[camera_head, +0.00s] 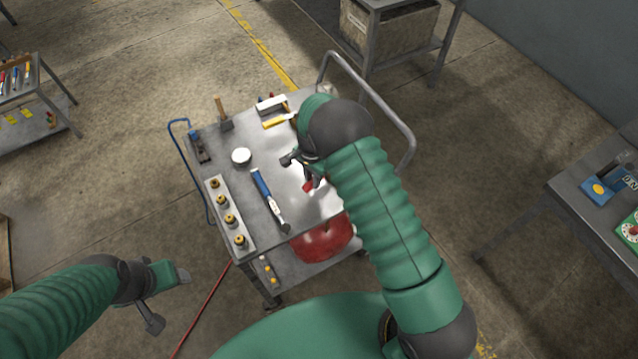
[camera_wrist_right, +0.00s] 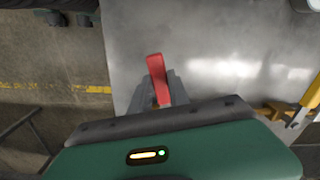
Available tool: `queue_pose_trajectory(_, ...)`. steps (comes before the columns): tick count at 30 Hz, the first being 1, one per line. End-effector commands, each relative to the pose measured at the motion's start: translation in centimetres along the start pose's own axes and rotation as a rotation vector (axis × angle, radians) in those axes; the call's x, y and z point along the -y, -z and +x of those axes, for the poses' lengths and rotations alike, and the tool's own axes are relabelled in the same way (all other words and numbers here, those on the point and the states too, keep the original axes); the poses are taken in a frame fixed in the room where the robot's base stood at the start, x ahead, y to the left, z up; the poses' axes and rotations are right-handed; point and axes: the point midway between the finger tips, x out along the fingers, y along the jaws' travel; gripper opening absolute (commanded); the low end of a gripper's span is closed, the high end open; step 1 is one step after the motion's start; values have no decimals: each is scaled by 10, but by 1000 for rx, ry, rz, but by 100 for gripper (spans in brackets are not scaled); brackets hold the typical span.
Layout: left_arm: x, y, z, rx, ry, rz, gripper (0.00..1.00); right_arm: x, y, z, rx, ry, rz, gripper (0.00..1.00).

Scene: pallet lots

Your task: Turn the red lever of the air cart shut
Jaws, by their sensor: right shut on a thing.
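The air cart (camera_head: 240,185) is a grey metal cart in the middle of the head view, with a red tank (camera_head: 325,240) under its top. The red lever (camera_head: 309,187) shows as a small red piece near the cart's right side. In the right wrist view the red lever (camera_wrist_right: 156,68) stands up between the grey fingers. My right gripper (camera_head: 304,170) is shut on the lever; my arm hides part of the cart behind it. My left gripper (camera_head: 169,299) is open and empty, over the floor at lower left, apart from the cart.
A bent handle rail (camera_head: 385,108) rises at right. A bench (camera_head: 570,190) stands far right.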

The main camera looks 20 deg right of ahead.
Motion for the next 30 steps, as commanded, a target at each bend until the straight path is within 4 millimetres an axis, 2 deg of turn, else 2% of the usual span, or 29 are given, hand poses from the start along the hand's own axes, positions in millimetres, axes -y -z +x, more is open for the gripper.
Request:
queue_pose_trajectory(12, 0, -3, 13, 0, 0, 0, 61, 21, 0, 3, 4, -4, 245, 0)
queue_pose_trajectory(30, 0, -3, 14, 0, 0, 0, 61, 27, 2, 2, 5, -1, 303, 0)
